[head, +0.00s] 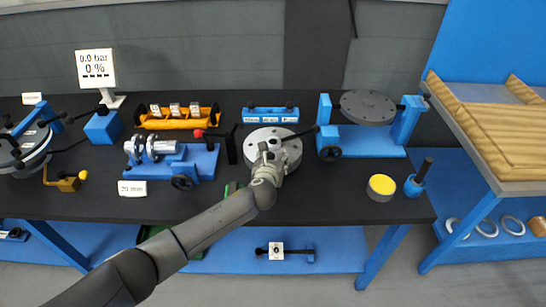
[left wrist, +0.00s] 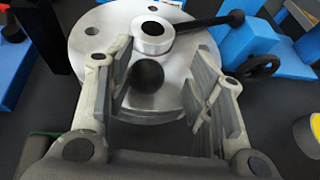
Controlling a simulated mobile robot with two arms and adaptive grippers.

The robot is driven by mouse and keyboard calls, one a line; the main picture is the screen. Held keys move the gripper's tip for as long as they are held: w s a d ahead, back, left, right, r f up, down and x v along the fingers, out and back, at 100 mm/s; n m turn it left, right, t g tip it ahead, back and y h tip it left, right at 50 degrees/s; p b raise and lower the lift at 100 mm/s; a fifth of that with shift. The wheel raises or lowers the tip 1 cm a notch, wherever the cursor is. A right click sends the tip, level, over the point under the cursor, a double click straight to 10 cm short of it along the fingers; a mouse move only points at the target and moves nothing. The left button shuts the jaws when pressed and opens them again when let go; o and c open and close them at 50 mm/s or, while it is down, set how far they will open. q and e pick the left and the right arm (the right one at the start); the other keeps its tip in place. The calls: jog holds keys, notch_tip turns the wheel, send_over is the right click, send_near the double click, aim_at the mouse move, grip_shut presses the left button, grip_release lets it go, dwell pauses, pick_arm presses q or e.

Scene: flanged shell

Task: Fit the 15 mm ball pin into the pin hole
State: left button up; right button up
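The round grey metal flange (head: 290,153) lies on the dark bench; it also shows in the left wrist view (left wrist: 90,42) with several holes. A raised metal boss with a round hole (left wrist: 152,38) stands on it, with a black lever (left wrist: 208,23) reaching right. A dark ball (left wrist: 146,75), which looks like the ball pin's head, is between my left gripper's fingers (left wrist: 163,82). The fingers are apart, with a clear gap at the right one; contact at the left one cannot be told. My left gripper (head: 271,150) hides part of the flange. Anything below the ball is hidden. My right gripper is not in view.
A blue fixture with metal cylinders (head: 165,155) stands left of the flange, and a blue stand with a grey disc (head: 368,107) at right. A yellow-topped puck (head: 382,187) and a blue holder (head: 414,187) are front right. An orange tray (head: 178,122) is behind.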

pick_arm(q)
jog(key=shift+a+f, duration=0.2)
jog(key=shift+f, duration=0.1)
jog(key=shift+s, duration=0.1)
jog(key=v, duration=1.2)
jog(key=shift+r, duration=0.25)
jog(key=shift+d, duration=0.15)
